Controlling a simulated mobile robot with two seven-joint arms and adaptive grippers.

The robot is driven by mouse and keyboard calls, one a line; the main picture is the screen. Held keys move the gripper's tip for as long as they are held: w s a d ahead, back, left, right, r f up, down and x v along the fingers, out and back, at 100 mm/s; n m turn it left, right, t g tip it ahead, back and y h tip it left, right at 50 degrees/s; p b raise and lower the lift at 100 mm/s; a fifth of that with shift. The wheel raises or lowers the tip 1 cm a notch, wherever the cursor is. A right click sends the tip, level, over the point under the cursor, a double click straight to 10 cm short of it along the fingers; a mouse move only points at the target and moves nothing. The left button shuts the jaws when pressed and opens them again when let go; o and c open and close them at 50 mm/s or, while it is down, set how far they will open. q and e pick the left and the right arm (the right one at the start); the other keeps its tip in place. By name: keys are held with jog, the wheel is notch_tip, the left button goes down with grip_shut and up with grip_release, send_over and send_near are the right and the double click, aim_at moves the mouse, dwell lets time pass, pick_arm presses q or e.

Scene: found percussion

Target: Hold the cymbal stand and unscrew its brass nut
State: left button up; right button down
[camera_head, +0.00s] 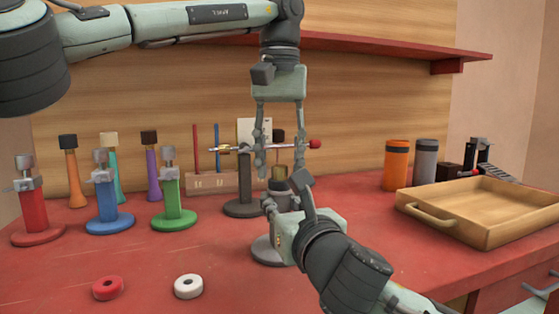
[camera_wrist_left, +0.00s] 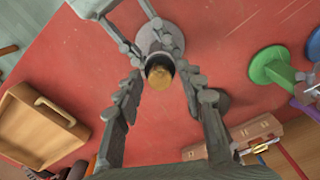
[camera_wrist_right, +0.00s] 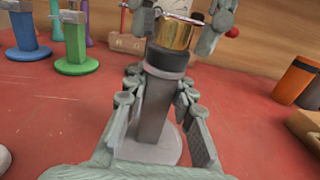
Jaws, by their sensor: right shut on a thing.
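The cymbal stand has a grey round base (camera_head: 266,250) and an upright grey post (camera_wrist_right: 152,105) with a dark collar. Its brass nut (camera_wrist_right: 172,34) sits on top; it also shows from above in the left wrist view (camera_wrist_left: 159,76). My right gripper (camera_wrist_right: 160,85) is shut on the post below the collar, one finger on each side. My left gripper (camera_head: 280,166) points down above the stand and is open. Its fingertips (camera_wrist_left: 160,68) are on either side of the nut, with visible gaps. In the head view, my right gripper hides most of the post.
Red (camera_head: 34,210), blue (camera_head: 108,205) and green (camera_head: 172,200) stands are at left. A dark grey stand (camera_head: 243,185) is close behind. Red (camera_head: 108,287) and white (camera_head: 188,286) rings lie in front. A wooden tray (camera_head: 480,229) and orange canister (camera_head: 396,166) are at right.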

pick_arm(q)
jog(key=shift+c, duration=0.4)
grip_shut()
